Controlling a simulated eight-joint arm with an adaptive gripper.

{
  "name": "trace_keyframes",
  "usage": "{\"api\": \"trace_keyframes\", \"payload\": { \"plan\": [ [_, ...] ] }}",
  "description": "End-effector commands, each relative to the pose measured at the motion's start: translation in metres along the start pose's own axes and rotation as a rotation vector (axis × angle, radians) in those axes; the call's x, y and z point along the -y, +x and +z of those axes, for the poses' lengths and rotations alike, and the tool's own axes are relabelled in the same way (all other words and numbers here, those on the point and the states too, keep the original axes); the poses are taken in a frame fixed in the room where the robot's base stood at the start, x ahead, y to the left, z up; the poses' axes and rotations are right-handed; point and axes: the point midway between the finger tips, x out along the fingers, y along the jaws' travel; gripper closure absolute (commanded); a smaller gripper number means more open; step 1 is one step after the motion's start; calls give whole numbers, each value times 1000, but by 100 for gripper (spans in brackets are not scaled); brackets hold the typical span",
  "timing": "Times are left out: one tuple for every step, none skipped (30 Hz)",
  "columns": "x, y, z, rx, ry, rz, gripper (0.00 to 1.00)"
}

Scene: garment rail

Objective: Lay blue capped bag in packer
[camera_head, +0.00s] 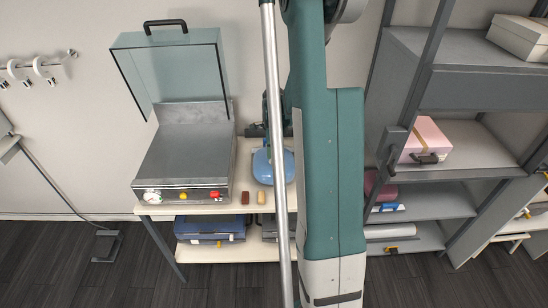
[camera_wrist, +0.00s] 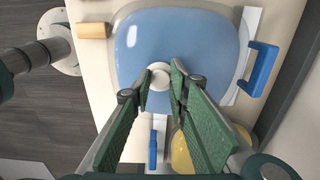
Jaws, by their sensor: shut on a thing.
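The blue bag (camera_wrist: 200,40) lies on the pale table and fills the upper middle of the wrist view. Its round white cap (camera_wrist: 159,84) sits between the green fingertips of my gripper (camera_wrist: 163,74), which is shut on it. In the head view the blue bag (camera_head: 262,168) shows just right of the packer, partly hidden behind my arm. The packer (camera_head: 184,158) is a grey metal machine with a gauge and knobs on its front. Its clear lid (camera_head: 170,70) stands open and its top is empty.
A tan block (camera_wrist: 93,30) lies beside the bag, and a dark red block (camera_head: 245,198) stands nearby. A blue-handled tool (camera_wrist: 262,68) is on the bag's other side. A yellow item (camera_wrist: 182,152) is close under my fingers. Shelves (camera_head: 450,200) stand at right.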

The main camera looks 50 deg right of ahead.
Motion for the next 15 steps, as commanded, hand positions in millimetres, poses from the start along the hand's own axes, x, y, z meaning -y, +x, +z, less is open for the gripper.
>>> {"api": "trace_keyframes", "payload": {
  "plan": [
    [0, 2, 0, 0, 0, 0, 81],
    [0, 1, 0, 0, 0, 0, 77],
    [0, 1, 0, 0, 0, 0, 72],
    [0, 1, 0, 0, 0, 0, 68],
    [0, 1, 0, 0, 0, 0, 67],
    [0, 1, 0, 0, 0, 0, 67],
    [0, 1, 0, 0, 0, 0, 67],
    [0, 1, 0, 0, 0, 0, 67],
    [0, 1, 0, 0, 0, 0, 67],
    [0, 1, 0, 0, 0, 0, 67],
    [0, 1, 0, 0, 0, 0, 67],
    [0, 1, 0, 0, 0, 0, 67],
    [0, 1, 0, 0, 0, 0, 67],
    [0, 0, 0, 0, 0, 0, 67],
    [0, 0, 0, 0, 0, 0, 67]
  ]
}}
